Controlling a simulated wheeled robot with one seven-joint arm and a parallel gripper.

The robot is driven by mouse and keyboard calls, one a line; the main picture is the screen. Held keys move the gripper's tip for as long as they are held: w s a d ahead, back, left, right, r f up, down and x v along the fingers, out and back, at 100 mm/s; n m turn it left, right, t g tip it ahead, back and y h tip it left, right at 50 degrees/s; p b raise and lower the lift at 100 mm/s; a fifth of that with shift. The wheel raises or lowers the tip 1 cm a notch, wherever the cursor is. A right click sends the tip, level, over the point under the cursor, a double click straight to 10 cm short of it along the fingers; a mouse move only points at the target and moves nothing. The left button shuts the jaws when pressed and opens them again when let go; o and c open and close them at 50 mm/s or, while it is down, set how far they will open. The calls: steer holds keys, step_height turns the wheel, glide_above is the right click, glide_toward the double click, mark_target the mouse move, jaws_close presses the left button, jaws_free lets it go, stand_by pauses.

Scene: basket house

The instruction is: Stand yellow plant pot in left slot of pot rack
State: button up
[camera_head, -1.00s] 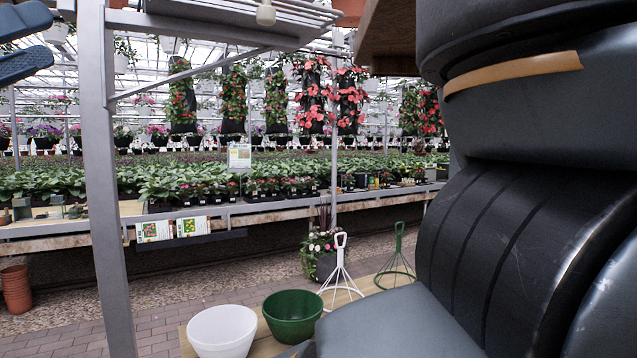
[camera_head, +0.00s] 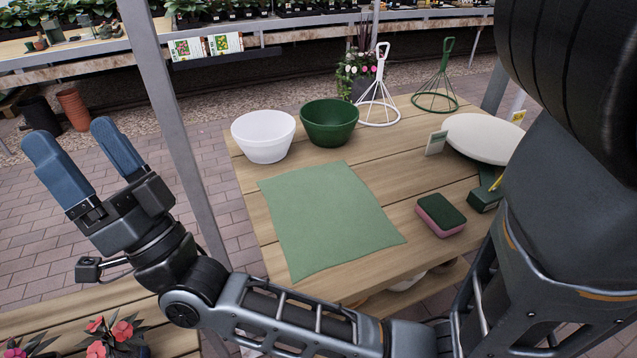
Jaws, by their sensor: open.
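My gripper (camera_head: 74,142) is at the left of the head view. Its two blue fingers point up and stand apart, with nothing between them. It is left of the wooden table (camera_head: 237,172), over the paved floor. I see no yellow plant pot and no slotted pot rack in this view. A white bowl (camera_head: 263,137) and a green bowl (camera_head: 330,123) stand side by side at the table's back left.
A green cloth (camera_head: 330,217) lies flat on the table. A pink and green sponge (camera_head: 440,215) and a round cream board (camera_head: 484,138) are right of it. A grey post (camera_head: 172,115) rises beside my gripper. Red flowers (camera_head: 105,338) stand at lower left.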

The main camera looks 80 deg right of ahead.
steer(key=s+a+f+n+g+y, duration=0.4)
steer(key=s+f+n+y, duration=0.65)
steer(key=s+f, duration=0.25)
steer(key=s+a+f+n+g+y, duration=0.1)
steer(key=s+f+g, duration=0.2)
steer(key=s, duration=0.4)
steer(key=s+a+f+n+g+y, duration=0.1)
steer(key=s+a+f+n+g, duration=0.1)
steer(key=s, duration=0.6)
steer(key=f+g, duration=0.1)
steer(key=g, duration=0.1)
steer(key=shift+s+a+g, duration=0.2)
steer(key=shift+s+g, duration=0.05)
steer(key=shift+g, duration=0.05)
